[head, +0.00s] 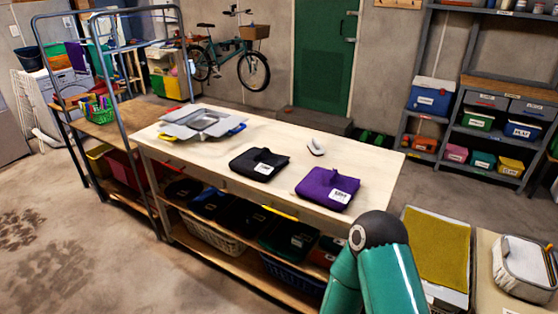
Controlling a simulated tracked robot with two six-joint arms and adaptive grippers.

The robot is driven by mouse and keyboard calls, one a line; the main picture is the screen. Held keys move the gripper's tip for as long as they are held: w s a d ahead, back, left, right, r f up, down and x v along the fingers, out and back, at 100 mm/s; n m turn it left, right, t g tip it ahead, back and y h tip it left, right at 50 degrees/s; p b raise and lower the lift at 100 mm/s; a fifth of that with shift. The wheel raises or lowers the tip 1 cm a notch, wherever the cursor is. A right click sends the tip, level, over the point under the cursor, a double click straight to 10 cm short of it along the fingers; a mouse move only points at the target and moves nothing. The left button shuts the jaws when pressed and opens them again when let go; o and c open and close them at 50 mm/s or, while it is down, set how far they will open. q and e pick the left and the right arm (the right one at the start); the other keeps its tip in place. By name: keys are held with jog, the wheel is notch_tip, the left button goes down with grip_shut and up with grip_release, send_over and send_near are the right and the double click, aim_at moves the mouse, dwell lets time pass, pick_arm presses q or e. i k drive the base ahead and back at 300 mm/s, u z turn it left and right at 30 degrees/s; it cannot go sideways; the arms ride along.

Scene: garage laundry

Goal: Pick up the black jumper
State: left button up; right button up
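The black jumper (247,169) lies folded flat on the pale top of the long table (275,142), near its middle. A small white label with dark print sits on it. It lies apart from a folded purple garment (316,184) to its right, which also has a white label. Nothing covers the black jumper. Neither of my grippers shows in the head view. A teal link of my own arm with a dark joint rises at the bottom, in front of the table's right end.
Baskets and dark folded clothes fill the shelf below. A blue-grey rail frame (110,75) stands at the left. Storage shelves (480,105) stand at the back right.

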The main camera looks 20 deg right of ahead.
aim_at(256, 163)
jog(key=z, duration=0.2)
jog(key=i, duration=1.1)
